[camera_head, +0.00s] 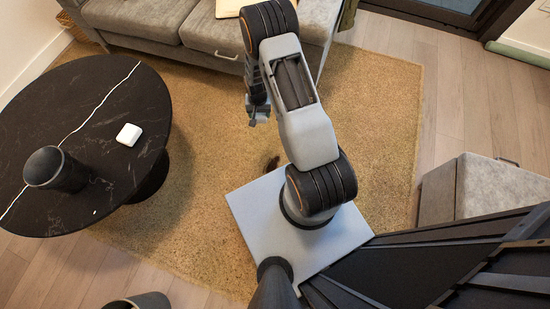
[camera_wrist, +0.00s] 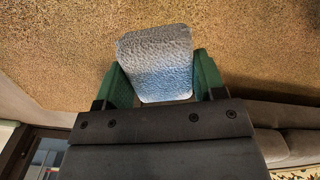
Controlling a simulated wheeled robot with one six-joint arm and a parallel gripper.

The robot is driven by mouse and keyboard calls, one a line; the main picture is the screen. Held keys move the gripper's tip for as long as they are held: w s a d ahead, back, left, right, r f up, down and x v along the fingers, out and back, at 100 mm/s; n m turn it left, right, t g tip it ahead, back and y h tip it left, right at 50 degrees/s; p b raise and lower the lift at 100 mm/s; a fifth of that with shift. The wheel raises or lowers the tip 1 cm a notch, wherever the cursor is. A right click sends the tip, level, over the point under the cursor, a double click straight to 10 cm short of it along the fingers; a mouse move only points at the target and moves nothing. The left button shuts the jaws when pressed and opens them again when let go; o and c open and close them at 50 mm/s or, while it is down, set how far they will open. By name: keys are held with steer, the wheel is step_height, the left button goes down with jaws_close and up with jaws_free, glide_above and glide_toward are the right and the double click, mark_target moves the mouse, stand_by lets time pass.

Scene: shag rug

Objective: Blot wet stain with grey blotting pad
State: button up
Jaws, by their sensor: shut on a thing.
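My gripper (camera_head: 259,114) hangs over the tan rug in the head view, in front of the sofa. In the wrist view my gripper (camera_wrist: 160,88) has its green fingers on either side of the grey blotting pad (camera_wrist: 155,62), shut on it. The pad looks pale grey, textured and bluish toward its lower part. The pad is hard to make out in the head view. A dark wet stain (camera_head: 272,163) lies on the rug near the front of my base, partly hidden by my arm. The pad is apart from the stain.
The tan shag rug (camera_head: 215,200) covers most of the floor. A round black marble table (camera_head: 100,95) stands at left with a white box (camera_head: 129,134) and a dark cup-like vessel (camera_head: 57,170). A grey sofa (camera_head: 155,25) is at the back, a grey ottoman (camera_head: 490,187) at right.

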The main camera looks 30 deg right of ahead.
mark_target(274, 161)
steer(key=shift+s+d+f+m+b, duration=0.75)
steer(key=shift+f+b, duration=1.8)
steer(key=shift+f, duration=3.4)
steer(key=shift+s+d+f+m+b, duration=0.2)
steer(key=shift+s+f+m+b, duration=1.3)
steer(key=shift+f, duration=4.5)
steer(key=shift+s+d+f+m+b, duration=0.1)
steer(key=shift+s+d+f+b, duration=0.85)
steer(key=shift+f+b, duration=3.85)
steer(key=shift+s+a+f+p, duration=0.25)
steer(key=shift+f+p, duration=0.35)
steer(key=shift+s+a+f+p, duration=0.2)
steer(key=shift+a+f+p, duration=0.05)
steer(key=shift+f+p, duration=0.35)
steer(key=shift+f, duration=0.65)
steer(key=shift+r, duration=0.1)
step_height(274, 161, up, 7)
steer(key=p, duration=0.5)
